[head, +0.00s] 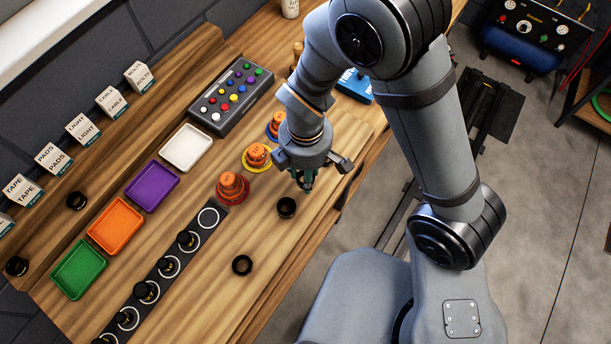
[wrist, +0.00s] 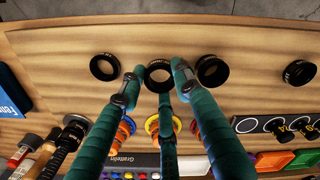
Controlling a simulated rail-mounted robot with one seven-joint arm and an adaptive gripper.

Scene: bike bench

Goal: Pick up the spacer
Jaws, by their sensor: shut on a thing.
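The spacers look like black rings. My gripper (head: 304,182) points down over the front part of the wooden bench. In the wrist view its three teal fingers (wrist: 160,76) close around one black ring, the spacer (wrist: 159,87), and hold it between the tips. The head view mostly hides this ring behind the fingers. I cannot tell whether it is clear of the bench top. A second black ring (wrist: 212,71) lies close to the right fingertip; it also shows in the head view (head: 286,207). Another ring (wrist: 104,67) lies on the left.
Another black ring (head: 242,265) lies nearer the bottom of the head view. A dark strip with white circles and black knobs (head: 167,266), stacked orange pieces (head: 232,188), coloured trays (head: 152,186) and a button box (head: 231,96) stand behind. The bench edge is close.

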